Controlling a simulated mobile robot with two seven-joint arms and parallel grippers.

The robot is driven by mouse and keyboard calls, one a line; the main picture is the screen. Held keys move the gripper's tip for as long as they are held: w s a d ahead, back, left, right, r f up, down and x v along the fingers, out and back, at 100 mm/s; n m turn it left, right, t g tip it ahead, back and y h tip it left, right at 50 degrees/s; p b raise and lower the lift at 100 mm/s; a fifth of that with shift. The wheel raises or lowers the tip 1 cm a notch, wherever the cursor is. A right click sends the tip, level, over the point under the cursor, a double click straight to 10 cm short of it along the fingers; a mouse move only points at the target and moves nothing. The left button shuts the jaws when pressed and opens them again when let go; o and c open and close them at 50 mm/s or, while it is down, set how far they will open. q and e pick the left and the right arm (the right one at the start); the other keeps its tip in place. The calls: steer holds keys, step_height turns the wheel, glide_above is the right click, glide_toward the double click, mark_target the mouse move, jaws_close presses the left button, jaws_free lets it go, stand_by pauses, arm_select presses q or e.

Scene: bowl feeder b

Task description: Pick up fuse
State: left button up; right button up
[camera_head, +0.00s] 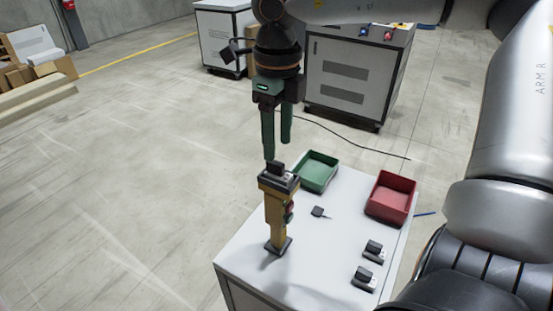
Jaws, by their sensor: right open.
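A small dark block (275,168), which looks like the fuse, sits in the top of a yellow stand (274,217) on the white table (250,250). My right gripper (277,150) points down with its two green fingers apart and empty. Its fingertips are just above and around the level of the block's top; I cannot tell whether one touches it. Two dark-and-grey blocks (374,251) (364,279) sit near the right edge. My left gripper is out of view.
A green bin (316,187) stands at the back of the table and a red bin (379,209) at the right. The tabletop between the stand and the right-hand blocks is mostly clear. Grey cabinets (325,91) stand behind, with a cable on the floor.

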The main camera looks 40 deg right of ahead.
mark_target(278, 163)
steer(key=f, duration=0.5)
steer(key=shift+w+d+f, duration=0.2)
steer(key=shift+f, duration=0.2)
jaws_close()
stand_by(0.4)
